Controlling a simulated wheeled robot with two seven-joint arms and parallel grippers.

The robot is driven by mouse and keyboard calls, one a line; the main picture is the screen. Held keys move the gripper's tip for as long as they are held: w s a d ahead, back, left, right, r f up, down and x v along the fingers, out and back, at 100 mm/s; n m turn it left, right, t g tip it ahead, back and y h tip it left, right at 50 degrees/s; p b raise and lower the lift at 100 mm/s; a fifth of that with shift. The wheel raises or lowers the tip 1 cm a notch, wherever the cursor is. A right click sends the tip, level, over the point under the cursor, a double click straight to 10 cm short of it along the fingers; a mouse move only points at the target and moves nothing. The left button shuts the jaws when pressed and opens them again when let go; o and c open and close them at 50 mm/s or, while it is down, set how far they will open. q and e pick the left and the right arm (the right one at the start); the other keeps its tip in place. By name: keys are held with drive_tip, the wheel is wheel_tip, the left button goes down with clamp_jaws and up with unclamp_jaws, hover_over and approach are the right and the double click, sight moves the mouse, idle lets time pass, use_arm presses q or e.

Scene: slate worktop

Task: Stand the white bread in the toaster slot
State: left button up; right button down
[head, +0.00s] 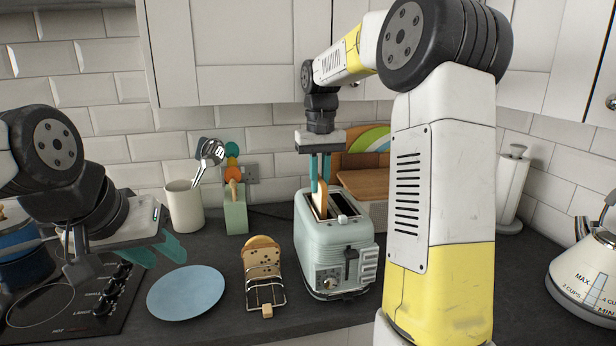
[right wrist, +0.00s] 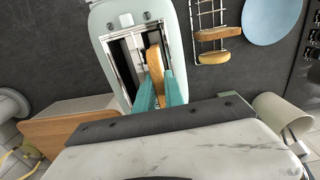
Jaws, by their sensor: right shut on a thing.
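The pale green toaster (head: 335,262) stands on the dark worktop with its slots facing up; it also shows in the right wrist view (right wrist: 100,28). My right gripper (head: 320,188) is above it, fingers pointing down and shut on the white bread (head: 320,205). The slice is upright, edge-on, at the left slot in the head view. In the right wrist view the bread (right wrist: 155,62) lines up with the right-hand slot; its lower edge is hidden, so its depth is unclear. My left gripper (head: 157,250) is open and empty, left of the plate's far edge.
A wire rack (head: 265,293) with brown seeded bread (head: 262,252) stands left of the toaster. A blue plate (head: 187,293) lies further left, beside the hob (head: 50,305). A kettle (head: 590,270) is far right.

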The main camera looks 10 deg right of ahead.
drive_tip(key=c, duration=1.3)
unclamp_jaws()
drive_tip(key=shift+c, duration=0.2)
wheel_tip(320, 180, up, 13)
drive_tip(key=shift+f, duration=0.1)
